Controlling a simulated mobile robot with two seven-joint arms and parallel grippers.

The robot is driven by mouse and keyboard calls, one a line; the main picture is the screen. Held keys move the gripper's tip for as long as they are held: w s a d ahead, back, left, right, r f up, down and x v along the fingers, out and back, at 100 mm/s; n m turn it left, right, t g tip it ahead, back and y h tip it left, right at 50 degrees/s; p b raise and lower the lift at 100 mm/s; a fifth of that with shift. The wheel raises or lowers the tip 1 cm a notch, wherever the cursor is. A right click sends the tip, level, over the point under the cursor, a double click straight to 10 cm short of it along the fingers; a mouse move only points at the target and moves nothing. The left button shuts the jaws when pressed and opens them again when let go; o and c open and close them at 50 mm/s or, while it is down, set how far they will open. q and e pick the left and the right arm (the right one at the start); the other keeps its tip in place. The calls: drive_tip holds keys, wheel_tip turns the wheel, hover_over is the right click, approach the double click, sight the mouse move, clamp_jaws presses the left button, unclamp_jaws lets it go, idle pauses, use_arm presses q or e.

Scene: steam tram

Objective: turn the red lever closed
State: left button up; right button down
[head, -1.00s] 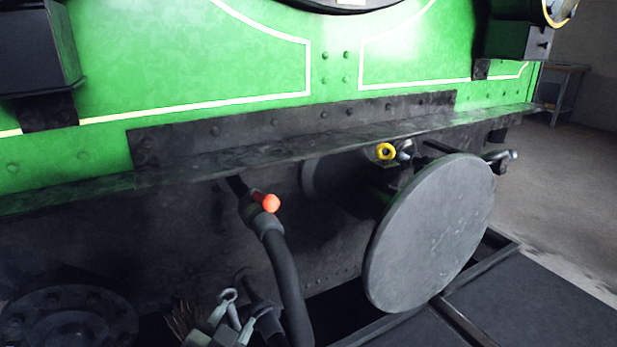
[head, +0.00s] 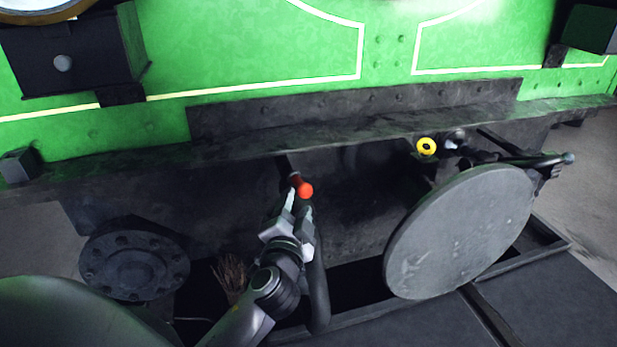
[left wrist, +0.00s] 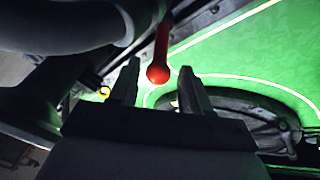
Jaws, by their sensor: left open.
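The red lever (head: 305,190) ends in a round knob and sits at the top of a dark hose, under the black ledge of the green tram front. In the left wrist view the red lever (left wrist: 159,62) comes down from the top, its knob at the mouth of the jaws. My left gripper (head: 295,201) is just below the knob in the head view. Its two fingers (left wrist: 155,88) are apart, one on each side of the knob's line; I cannot tell whether either touches it. My right gripper is not in view.
A large round buffer plate (head: 460,232) stands to the right of the lever. A yellow ring (head: 426,147) is above it. A dark bolted buffer base (head: 134,258) is at the left. The black ledge (head: 250,150) runs above the lever.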

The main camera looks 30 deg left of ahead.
sight(301, 186)
use_arm(q)
drive_tip(key=shift+x, duration=3.5)
drive_tip(key=shift+r, duration=0.1)
drive_tip(key=shift+c, duration=0.4)
clamp_jaws()
